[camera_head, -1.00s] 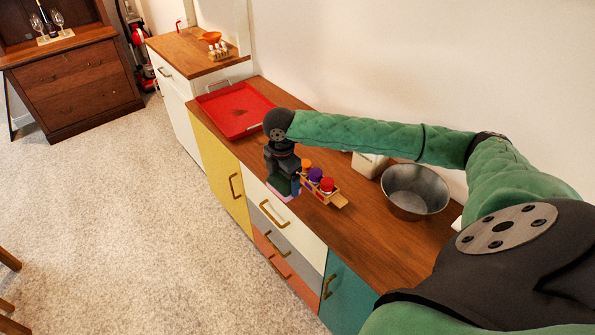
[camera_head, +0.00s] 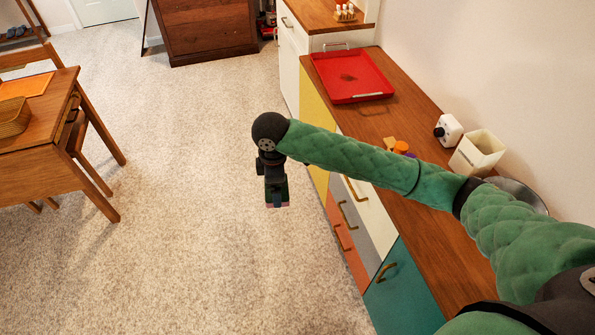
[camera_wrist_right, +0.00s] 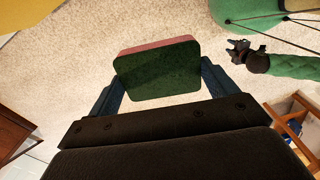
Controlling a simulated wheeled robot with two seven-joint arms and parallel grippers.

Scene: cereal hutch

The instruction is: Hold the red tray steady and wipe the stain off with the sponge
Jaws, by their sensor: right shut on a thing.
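The red tray (camera_head: 378,93) lies on the far part of the wooden counter, with a dark stain (camera_head: 349,77) on its floor. My right gripper (camera_head: 275,194) is shut on the sponge (camera_head: 279,204) and holds it over the carpet, left of the counter front. In the right wrist view the green-and-pink sponge (camera_wrist_right: 158,70) sits between both fingers, its green face toward the camera. The tray is well beyond the sponge, apart from it. My left gripper (camera_wrist_right: 238,48) shows only in the right wrist view, small, away from the tray; its jaws are unclear.
Open carpet lies between.

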